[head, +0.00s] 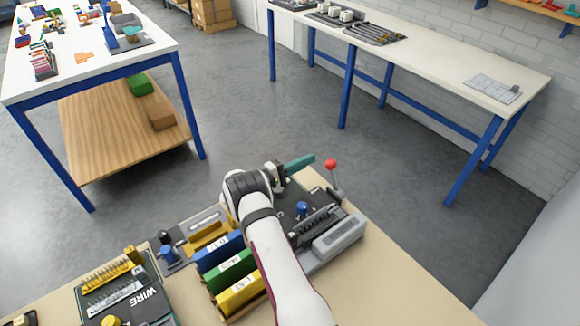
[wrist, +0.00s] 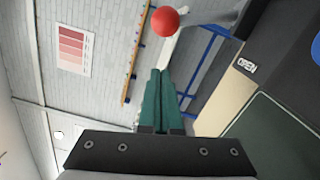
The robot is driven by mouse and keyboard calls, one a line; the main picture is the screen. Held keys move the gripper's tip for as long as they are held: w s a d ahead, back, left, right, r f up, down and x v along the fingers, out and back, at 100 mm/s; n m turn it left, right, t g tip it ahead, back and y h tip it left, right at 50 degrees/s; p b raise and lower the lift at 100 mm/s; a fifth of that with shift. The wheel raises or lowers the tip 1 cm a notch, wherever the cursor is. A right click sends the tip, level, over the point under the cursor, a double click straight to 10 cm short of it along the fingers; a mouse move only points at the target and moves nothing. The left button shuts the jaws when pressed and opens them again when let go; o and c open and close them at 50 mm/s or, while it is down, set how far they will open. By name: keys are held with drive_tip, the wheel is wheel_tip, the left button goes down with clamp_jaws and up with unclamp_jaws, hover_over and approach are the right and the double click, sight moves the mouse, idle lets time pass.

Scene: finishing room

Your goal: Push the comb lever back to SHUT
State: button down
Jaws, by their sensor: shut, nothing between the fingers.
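The comb lever, a thin rod with a red ball knob (head: 330,164), stands up from the right rear corner of the dark binding machine (head: 292,200). My gripper (head: 312,157) has teal fingers, shut and empty, pointing at the lever; in the head view a small gap shows between the tips and the ball. In the wrist view the fingers (wrist: 160,72) lie together, and an OPEN label (wrist: 246,66) shows on the machine. No SHUT label is visible.
A blue knob (head: 303,207) stands on the machine, with a grey tray (head: 338,236) at its front. Blue, green and yellow binders (head: 232,268) and a WIRE case (head: 112,298) stand to the left. My forearm hides part of the machine. The bench right of it is clear.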

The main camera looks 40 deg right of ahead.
sight(327, 162)
drive_tip(key=shift+s+d+r, duration=0.15)
drive_tip(key=shift+s+r, duration=0.05)
drive_tip(key=shift+s, duration=0.6)
drive_tip(key=shift+s+d+r, duration=0.1)
drive_tip(key=shift+s+r, duration=0.1)
drive_tip(key=shift+s, duration=0.55)
drive_tip(key=shift+s+r+m, duration=0.2)
drive_tip(key=shift+s+m, duration=0.1)
drive_tip(key=shift+m, duration=0.1)
drive_tip(key=shift+s+r, duration=0.1)
drive_tip(key=shift+s+r+m, duration=0.55)
drive_tip(key=shift+s+m, duration=0.3)
drive_tip(key=shift+m, duration=0.35)
drive_tip(key=s+m, duration=0.5)
drive_tip(key=s, duration=0.2)
drive_tip(key=shift+r+m+y, duration=0.3)
drive_tip(key=shift+r+m, duration=0.1)
drive_tip(key=shift+s, duration=0.1)
